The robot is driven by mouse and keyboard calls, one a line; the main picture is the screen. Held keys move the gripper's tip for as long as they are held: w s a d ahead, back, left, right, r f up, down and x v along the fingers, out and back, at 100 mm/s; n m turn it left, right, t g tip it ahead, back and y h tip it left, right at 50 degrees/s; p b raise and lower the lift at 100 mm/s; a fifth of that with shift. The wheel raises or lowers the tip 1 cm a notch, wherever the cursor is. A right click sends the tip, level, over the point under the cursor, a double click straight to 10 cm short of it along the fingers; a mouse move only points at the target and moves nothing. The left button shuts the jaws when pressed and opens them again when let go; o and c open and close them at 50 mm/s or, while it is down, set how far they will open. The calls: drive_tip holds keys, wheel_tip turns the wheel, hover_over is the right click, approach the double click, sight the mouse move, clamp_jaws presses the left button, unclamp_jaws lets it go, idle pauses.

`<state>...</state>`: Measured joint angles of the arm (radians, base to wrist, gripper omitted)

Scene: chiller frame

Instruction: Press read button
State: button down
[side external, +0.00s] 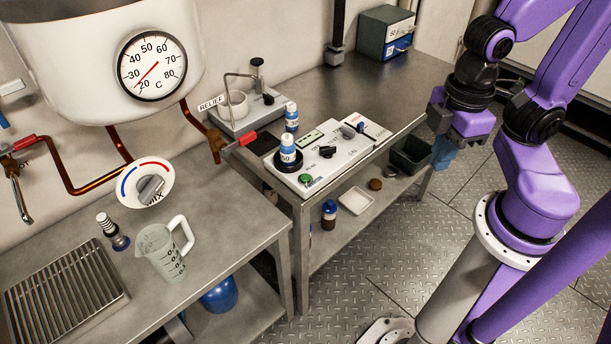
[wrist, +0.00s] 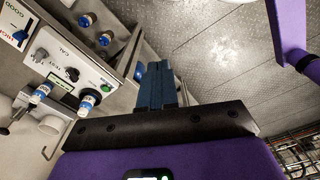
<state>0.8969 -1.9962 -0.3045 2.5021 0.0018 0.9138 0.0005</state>
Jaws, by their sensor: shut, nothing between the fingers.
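The instrument (side external: 332,165) is a pale box on the metal bench, with a small display (side external: 308,140), dark knobs and a round green button (side external: 305,179) at its front left corner. The label by the button is too small to read. The green button also shows in the wrist view (wrist: 106,86), left of my fingers. My gripper (side external: 444,156) is right of the bench, apart from the instrument. Its blue fingers are together and empty in the wrist view (wrist: 156,84).
A second blue-capped vial (side external: 291,117) stands behind the instrument. A beaker apparatus (side external: 236,110) is at the back left. A lower shelf holds a white tray (side external: 356,200) and a dark bin (side external: 411,154). Open floor (side external: 450,230) lies between the bench and my base.

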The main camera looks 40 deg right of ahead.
drive_tip(key=m+t+y, duration=0.5)
drive_tip(key=m+t, duration=0.2)
drive_tip(key=m, duration=0.8)
hover_over(309, 177)
wheel_tip(309, 177, down, 10)
drive_tip(key=shift+r, duration=0.15)
drive_tip(key=shift+d+n, duration=0.1)
drive_tip(key=shift+n, duration=0.2)
drive_tip(key=shift+f, duration=4.4)
drive_tip(key=shift+f, duration=0.1)
drive_tip(key=shift+f, duration=0.3)
